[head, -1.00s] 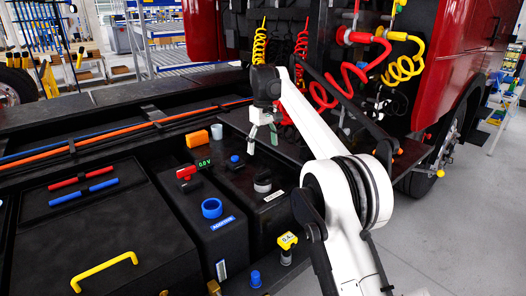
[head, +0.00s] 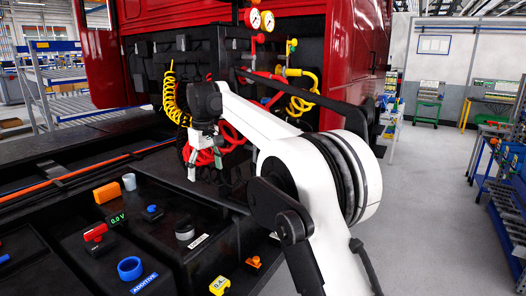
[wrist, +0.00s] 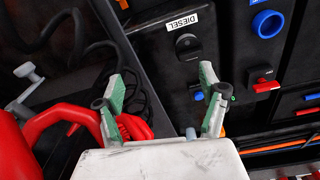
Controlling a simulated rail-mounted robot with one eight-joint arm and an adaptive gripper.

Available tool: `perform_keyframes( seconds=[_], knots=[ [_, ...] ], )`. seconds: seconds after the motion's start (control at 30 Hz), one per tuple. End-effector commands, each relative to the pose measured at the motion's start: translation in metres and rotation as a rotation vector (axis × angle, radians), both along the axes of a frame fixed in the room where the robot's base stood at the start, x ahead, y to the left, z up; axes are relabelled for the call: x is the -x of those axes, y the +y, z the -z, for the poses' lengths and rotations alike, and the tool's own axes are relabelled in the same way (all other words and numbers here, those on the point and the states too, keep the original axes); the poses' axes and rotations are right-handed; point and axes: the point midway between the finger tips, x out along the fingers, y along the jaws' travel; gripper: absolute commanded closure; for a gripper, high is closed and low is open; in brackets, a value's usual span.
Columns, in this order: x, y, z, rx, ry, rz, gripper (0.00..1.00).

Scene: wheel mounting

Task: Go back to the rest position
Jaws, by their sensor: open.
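My gripper (head: 193,165) hangs from my white arm in the middle of the head view, pointing down above the dark truck chassis. In the wrist view my gripper (wrist: 162,85) shows its pale green fingers spread apart, with nothing between them. It is clear of the black tank box with the DIESEL label (wrist: 188,21), which lies beyond the fingers. Red coiled hose (head: 232,140) hangs behind the gripper in the head view.
The red truck cab (head: 345,50) carries yellow coiled hose (head: 171,95) and gauges. A blue ADDITIVE cap (head: 130,268) and a red valve handle (head: 95,232) stand at lower left. Grey floor (head: 430,215) is open at the right, beside blue racks.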

Motion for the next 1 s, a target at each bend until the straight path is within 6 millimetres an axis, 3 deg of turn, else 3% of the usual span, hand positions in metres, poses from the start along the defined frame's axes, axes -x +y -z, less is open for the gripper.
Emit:
perform_keyframes(
  seconds=[0.03, 0.2, 0.5, 0.77, 1.0],
  knots=[
    [0.005, -0.016, -0.009, -0.007, -0.011, 0.024, 0.26],
    [0.022, -0.061, -0.032, -0.029, -0.049, 0.097, 0.26],
    [0.068, -0.140, -0.058, -0.069, -0.119, 0.225, 0.26],
    [0.123, -0.204, -0.064, -0.103, -0.179, 0.335, 0.26],
    [0.182, -0.257, -0.054, -0.135, -0.236, 0.436, 0.26]
  ],
)
